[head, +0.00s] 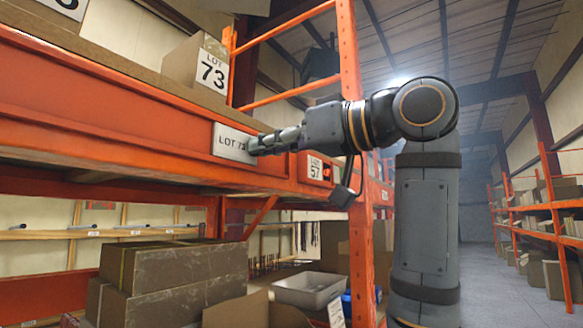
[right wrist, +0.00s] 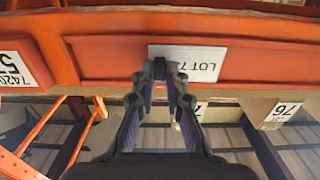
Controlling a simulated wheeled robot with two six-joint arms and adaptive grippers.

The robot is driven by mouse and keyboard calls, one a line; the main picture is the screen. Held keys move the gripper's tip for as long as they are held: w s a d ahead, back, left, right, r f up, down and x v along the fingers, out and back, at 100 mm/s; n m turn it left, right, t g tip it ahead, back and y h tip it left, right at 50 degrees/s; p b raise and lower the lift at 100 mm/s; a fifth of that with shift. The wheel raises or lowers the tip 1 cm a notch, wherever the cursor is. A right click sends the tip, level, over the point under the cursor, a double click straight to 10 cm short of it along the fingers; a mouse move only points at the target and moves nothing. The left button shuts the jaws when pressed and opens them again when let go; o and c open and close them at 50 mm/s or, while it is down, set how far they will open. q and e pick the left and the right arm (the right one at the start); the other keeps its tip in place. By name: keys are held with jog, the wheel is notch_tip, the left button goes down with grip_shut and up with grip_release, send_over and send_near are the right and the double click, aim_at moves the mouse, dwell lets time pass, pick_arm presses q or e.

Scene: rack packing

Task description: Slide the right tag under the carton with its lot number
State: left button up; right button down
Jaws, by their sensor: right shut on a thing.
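A white tag (head: 229,144) reading "LOT 7" and a second digit that is hard to read is against the front of the orange shelf beam (head: 110,85). My right gripper (head: 262,144) is shut on the tag's right edge in the head view. The tag also shows in the right wrist view (right wrist: 204,64), with the fingertips (right wrist: 163,72) at its lower left and covering part of it. A carton (head: 183,62) labelled "LOT 73" stands on the shelf above, slightly left of the tag. I cannot tell whether the tag touches the beam. My left gripper is not in view.
Another tag (head: 316,168), "LOT 57", is on the beam farther right. An orange rack post (head: 350,70) rises behind my right arm. Brown boxes (head: 160,268) and a grey bin (head: 308,290) are below. An open aisle (head: 478,265) lies at right.

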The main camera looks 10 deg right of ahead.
jog(key=shift+s+a, duration=1.2)
jog(key=shift+s, duration=0.05)
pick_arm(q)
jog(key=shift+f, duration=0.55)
pick_arm(e)
jog(key=shift+w+d, duration=0.1)
jog(key=shift+w, duration=0.05)
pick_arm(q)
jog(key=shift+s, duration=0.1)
pick_arm(e)
jog(key=c, duration=1.4)
grip_release()
jog(key=shift+o, duration=0.2)
jog(key=shift+d, duration=0.1)
send_near(238, 144)
jog(key=v, duration=0.5)
jog(key=shift+s+d, duration=0.25)
jog(key=shift+s, duration=0.05)
jog(key=shift+a, duration=0.1)
